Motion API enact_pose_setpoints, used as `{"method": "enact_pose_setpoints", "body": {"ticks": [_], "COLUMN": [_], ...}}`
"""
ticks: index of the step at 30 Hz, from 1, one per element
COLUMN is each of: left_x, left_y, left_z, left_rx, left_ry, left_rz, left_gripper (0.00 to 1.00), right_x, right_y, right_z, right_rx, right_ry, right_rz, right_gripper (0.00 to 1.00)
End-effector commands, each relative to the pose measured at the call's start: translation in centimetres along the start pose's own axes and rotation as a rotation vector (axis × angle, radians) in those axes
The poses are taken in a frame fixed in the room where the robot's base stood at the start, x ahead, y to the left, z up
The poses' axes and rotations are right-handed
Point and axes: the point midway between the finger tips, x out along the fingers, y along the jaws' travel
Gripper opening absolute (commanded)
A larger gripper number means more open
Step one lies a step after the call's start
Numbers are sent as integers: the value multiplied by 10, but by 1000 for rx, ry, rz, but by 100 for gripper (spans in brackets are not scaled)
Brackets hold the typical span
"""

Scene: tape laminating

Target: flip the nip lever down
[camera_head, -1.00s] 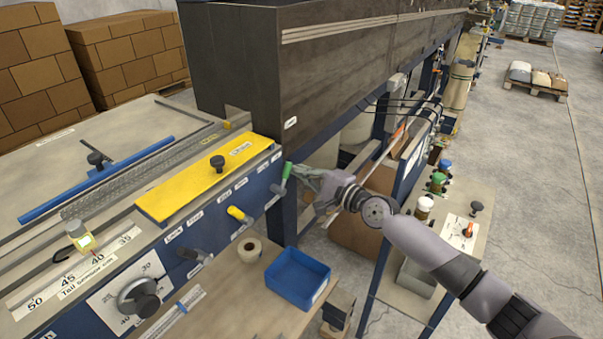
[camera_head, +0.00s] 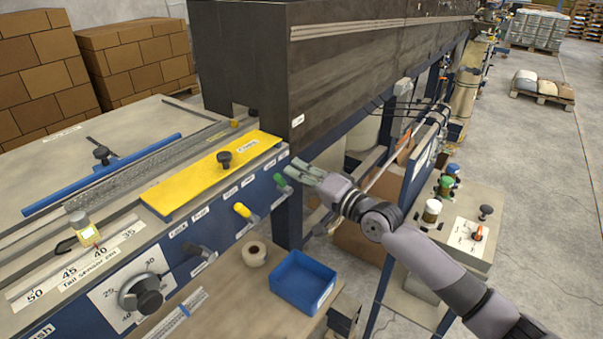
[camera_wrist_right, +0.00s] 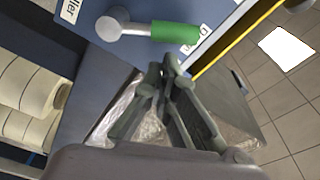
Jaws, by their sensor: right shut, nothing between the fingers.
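The green-handled lever (camera_head: 281,181) sits on the blue front panel (camera_head: 225,210), right of the yellow-handled lever (camera_head: 243,210). I take it as the nip lever; its label is only partly readable. Its handle points the same way as the yellow one. In the right wrist view, its green grip (camera_wrist_right: 175,32) and grey pivot lie just beyond my fingertips. My right gripper (camera_head: 301,168) is shut and empty, beside and slightly above the lever, apart from it. Its fingertips (camera_wrist_right: 167,75) meet in the wrist view. My left gripper is out of view.
A yellow plate (camera_head: 205,180) with a black knob lies above the panel. A grey lever (camera_head: 193,249) is further left. A blue bin (camera_head: 302,282) and a tape roll (camera_head: 254,253) stand on the shelf below. The dark machine housing (camera_head: 330,80) rises behind my gripper.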

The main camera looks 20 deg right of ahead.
Motion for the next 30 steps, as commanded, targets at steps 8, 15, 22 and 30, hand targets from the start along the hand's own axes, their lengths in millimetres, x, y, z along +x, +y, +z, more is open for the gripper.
{"method": "enact_pose_setpoints", "body": {"ticks": [8,15,22,30], "left_x": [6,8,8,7], "left_y": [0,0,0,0], "left_z": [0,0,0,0], "left_rx": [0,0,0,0], "left_ry": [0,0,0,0], "left_rz": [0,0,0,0], "left_gripper": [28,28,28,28], "right_x": [-1,-1,-1,-1], "right_y": [-3,-5,-5,-6], "right_z": [7,9,9,9], "right_rx": [-129,-171,-176,-175], "right_ry": [0,0,0,0], "right_rz": [-18,-25,-25,-25], "right_gripper": [0,0,0,0]}}
